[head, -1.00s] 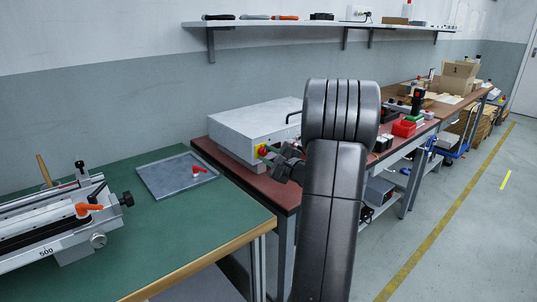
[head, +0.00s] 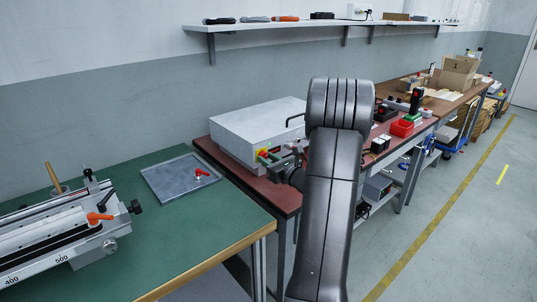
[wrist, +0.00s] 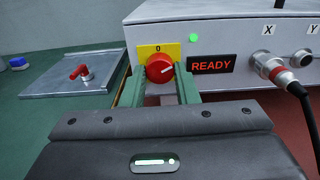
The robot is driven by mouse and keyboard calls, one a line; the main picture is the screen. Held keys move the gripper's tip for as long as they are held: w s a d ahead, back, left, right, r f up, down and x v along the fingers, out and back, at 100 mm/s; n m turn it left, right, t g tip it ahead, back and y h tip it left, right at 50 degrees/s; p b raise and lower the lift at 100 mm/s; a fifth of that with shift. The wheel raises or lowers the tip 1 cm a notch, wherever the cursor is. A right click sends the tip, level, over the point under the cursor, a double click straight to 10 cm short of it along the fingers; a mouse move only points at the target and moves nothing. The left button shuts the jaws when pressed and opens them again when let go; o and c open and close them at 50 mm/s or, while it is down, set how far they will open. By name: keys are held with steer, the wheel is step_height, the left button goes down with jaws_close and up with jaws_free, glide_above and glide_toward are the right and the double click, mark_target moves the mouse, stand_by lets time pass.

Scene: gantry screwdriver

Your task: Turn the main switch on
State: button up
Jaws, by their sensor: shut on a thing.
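The main switch is a round red knob (wrist: 160,67) on a yellow plate (wrist: 146,50) marked 0, on the front of a light grey control box (wrist: 225,28). A white mark on the knob points right and slightly up. My gripper (wrist: 160,76) has its green fingers on both sides of the knob and is shut on it. A green lamp (wrist: 193,38) glows above a black display (wrist: 211,64) reading READY in red. In the head view the control box (head: 258,122) stands on the red-brown bench, and my gripper (head: 269,157) is at its front, partly hidden by my arm.
A grey tray (head: 160,186) with a red-handled part (head: 200,174) lies on the green table (head: 150,235) to the left. A black cable (wrist: 305,115) plugs into the box right of the display. A wall shelf (head: 290,26) runs above.

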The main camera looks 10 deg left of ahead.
steer(key=m+p, duration=0.3)
steer(key=m, duration=0.2)
steer(key=shift+p, duration=0.35)
steer(key=shift+m, duration=0.3)
steer(key=o, duration=1)
steer(key=shift+c, duration=0.2)
steer(key=v, duration=1.4)
steer(key=shift+a, duration=0.1)
